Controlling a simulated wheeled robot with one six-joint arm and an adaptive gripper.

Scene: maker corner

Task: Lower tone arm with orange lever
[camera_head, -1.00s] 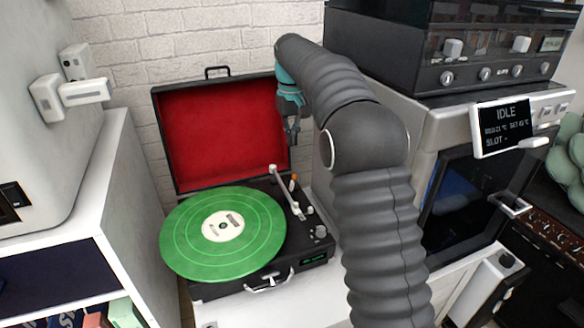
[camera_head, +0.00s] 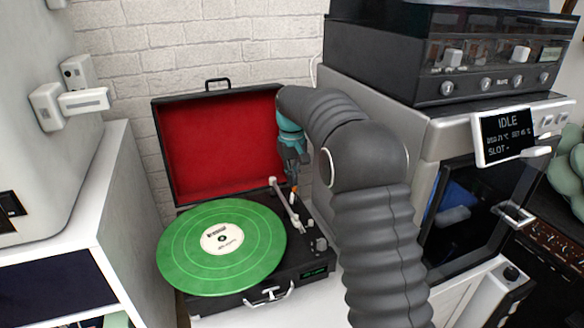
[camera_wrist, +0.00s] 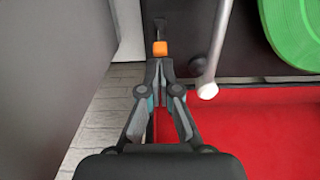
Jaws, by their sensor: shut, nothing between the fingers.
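The open suitcase record player (camera_head: 315,268) holds a green record (camera_head: 185,262) with a pale label. The slim pale tone arm (camera_head: 283,200) runs along the right side of the deck, beside the record. In the wrist view, the tone arm (camera_wrist: 218,45) lies to the right of the small orange lever (camera_wrist: 160,48). My gripper (camera_head: 293,183) is shut and empty, pointing down over the back right of the deck. In the wrist view, my gripper's tips (camera_wrist: 160,64) are right at the lever's orange end; I cannot tell whether they touch.
The raised red-lined lid (camera_head: 220,140) stands behind the deck, close to my gripper. A grey machine with a display (camera_head: 506,135) stands to the right, with a black unit (camera_head: 430,60) on top. A white cabinet (camera_head: 75,225) is at the left.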

